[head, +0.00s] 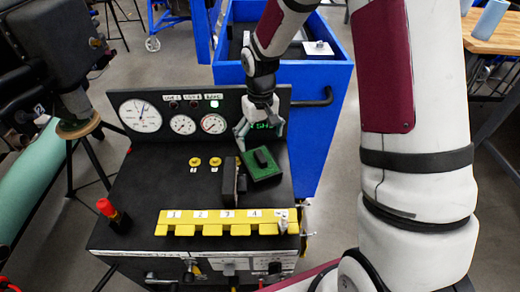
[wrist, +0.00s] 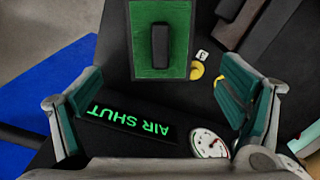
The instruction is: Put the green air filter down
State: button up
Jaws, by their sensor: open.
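The green air filter (head: 264,175) is a flat green block with a black handle on top. It rests on the black bench top at the right, below the gauge panel. In the wrist view the filter (wrist: 137,55) is at the top centre, its handle uncovered. My gripper (head: 260,130) is open and empty, its fingers apart. In the wrist view my gripper (wrist: 162,95) is over the lit AIR SHUT display (wrist: 128,121), and the filter lies beyond the fingertips, apart from them.
A dark upright block (head: 229,180) stands just left of the filter. Yellow numbered slots (head: 220,230) run along the bench front. Gauges (head: 141,115) line the back panel. A red-topped knob (head: 106,207) is at left. A blue cart (head: 318,130) stands behind on the right.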

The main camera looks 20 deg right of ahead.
jog(key=s+r+t, duration=0.1)
jog(key=s+r, duration=0.4)
jog(key=r, duration=0.5)
jog(key=s+r+t, duration=0.1)
jog(key=s+r, duration=0.5)
jog(key=r, duration=0.3)
jog(key=s+r+m+t, duration=0.1)
jog(key=s+r, duration=0.4)
jog(key=s, duration=0.9)
jog(key=shift+s+d+r+t, duration=0.15)
jog(key=shift+s+r+t, duration=0.2)
jog(key=shift+t, duration=0.55)
